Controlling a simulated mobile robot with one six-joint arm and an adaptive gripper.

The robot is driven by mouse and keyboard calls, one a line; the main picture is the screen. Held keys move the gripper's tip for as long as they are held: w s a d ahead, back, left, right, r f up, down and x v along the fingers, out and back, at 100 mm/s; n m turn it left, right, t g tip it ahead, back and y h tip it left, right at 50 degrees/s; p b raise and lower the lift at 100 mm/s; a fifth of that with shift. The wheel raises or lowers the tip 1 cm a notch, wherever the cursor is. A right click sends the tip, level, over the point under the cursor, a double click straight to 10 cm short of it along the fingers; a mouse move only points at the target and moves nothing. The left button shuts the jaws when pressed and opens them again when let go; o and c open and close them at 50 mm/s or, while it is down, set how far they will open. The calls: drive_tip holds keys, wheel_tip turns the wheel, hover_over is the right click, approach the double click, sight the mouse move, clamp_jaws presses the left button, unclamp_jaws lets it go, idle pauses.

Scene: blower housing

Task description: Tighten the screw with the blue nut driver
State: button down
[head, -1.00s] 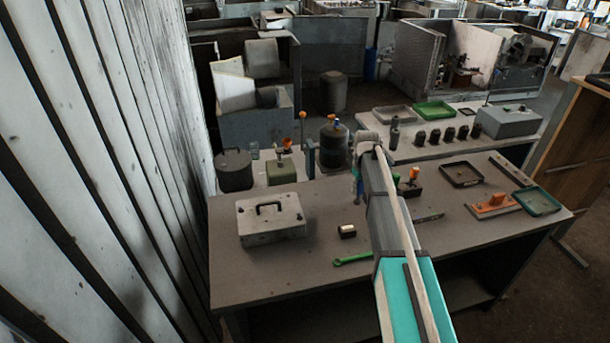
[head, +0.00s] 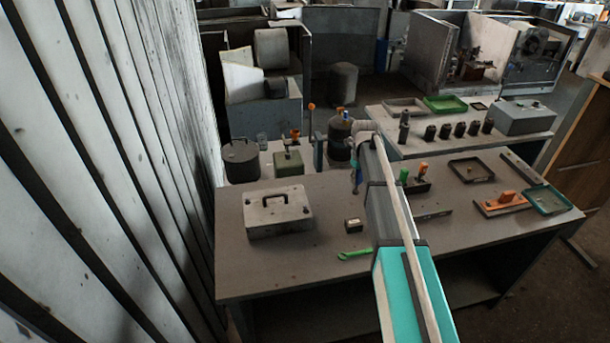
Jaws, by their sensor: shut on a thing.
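My arm reaches forward over the grey workbench (head: 320,255). My gripper (head: 357,172) hangs below the wrist above the bench's far side, small and mostly hidden by my arm. A slim blue thing (head: 355,184), by its colour the blue nut driver, shows at the gripper, which is shut on it. Its tip cannot be made out. A holder (head: 418,187) with a green-handled and an orange-handled tool stands just right of my arm. The screw cannot be made out.
A grey case (head: 280,214), a small dark box (head: 354,225) and a green wrench (head: 355,254) lie left of my arm. An orange-handled tool (head: 505,202) and trays lie right. Behind stand a dark canister (head: 340,145) and several dark cylinders (head: 459,129). The bench's front left is clear.

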drive_tip(key=s+a+r+n+p, duration=0.2)
drive_tip(key=a+n, duration=0.3)
drive_tip(key=a, duration=1.3)
drive_tip(key=shift+s+r+n, duration=0.35)
drive_tip(key=shift+s+n, duration=0.05)
drive_tip(key=shift+s, duration=0.25)
drive_tip(key=shift+f, duration=0.2)
drive_tip(key=b, duration=0.5)
hover_over(305, 206)
drive_tip(key=shift+w+f, duration=0.1)
drive_tip(key=shift+f, duration=2.65)
drive_tip(key=shift+f+b, duration=0.3)
drive_tip(key=shift+b, duration=0.2)
